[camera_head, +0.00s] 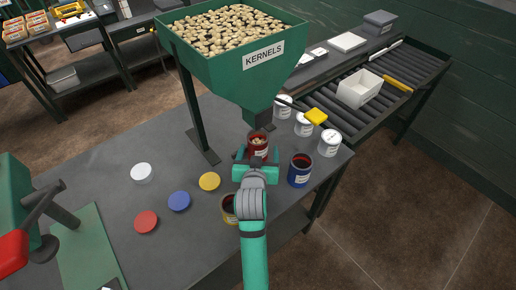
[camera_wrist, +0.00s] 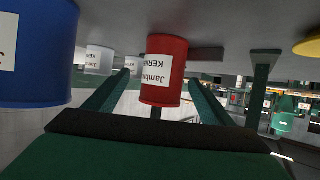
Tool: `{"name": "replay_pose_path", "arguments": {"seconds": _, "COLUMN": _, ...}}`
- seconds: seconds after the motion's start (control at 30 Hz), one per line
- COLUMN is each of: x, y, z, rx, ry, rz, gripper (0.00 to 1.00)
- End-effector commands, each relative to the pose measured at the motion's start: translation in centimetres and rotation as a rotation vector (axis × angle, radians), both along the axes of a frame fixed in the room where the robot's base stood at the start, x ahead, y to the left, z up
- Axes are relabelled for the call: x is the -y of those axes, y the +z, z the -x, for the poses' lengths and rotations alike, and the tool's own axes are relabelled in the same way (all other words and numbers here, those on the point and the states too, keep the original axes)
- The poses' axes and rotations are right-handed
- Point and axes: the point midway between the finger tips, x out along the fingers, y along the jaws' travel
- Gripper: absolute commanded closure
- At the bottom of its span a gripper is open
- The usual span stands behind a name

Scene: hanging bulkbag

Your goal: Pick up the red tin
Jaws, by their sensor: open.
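The red tin (camera_head: 258,150) stands upright on the dark table below the hopper's spout, with pale kernels showing in its open top. In the wrist view the red tin (camera_wrist: 163,72) appears upside down, with a white label reading "KERNE…". My gripper (camera_head: 257,160) is open at the near side of the tin, with a finger to either side. In the wrist view my gripper's two green fingers (camera_wrist: 158,95) flank the tin, with gaps visible, so it does not look gripped. The tin's lower part is partly hidden by my gripper in the head view.
The green hopper (camera_head: 238,60) labelled "KERNELS" hangs close above. A blue tin (camera_head: 299,173) stands just right, a yellow tin (camera_head: 229,208) nearer. Several white tins (camera_head: 303,125) line the right edge. Red (camera_head: 146,222), blue (camera_head: 179,201), yellow (camera_head: 209,181) and white (camera_head: 141,173) lids lie left.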

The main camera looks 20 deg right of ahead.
Motion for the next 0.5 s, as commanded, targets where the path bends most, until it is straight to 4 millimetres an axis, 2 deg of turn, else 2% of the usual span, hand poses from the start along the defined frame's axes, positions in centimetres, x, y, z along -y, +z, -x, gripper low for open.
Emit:
{"name": "replay_pose_path", "arguments": {"seconds": 0.2, "x": 0.7, "y": -1.0, "z": -2.8, "rx": 0.001, "ry": 0.001, "rz": 0.0, "gripper": 0.24}}
{"name": "replay_pose_path", "arguments": {"seconds": 0.5, "x": 1.0, "y": -1.4, "z": -3.6, "rx": 0.001, "ry": 0.001, "rz": 0.0, "gripper": 0.24}}
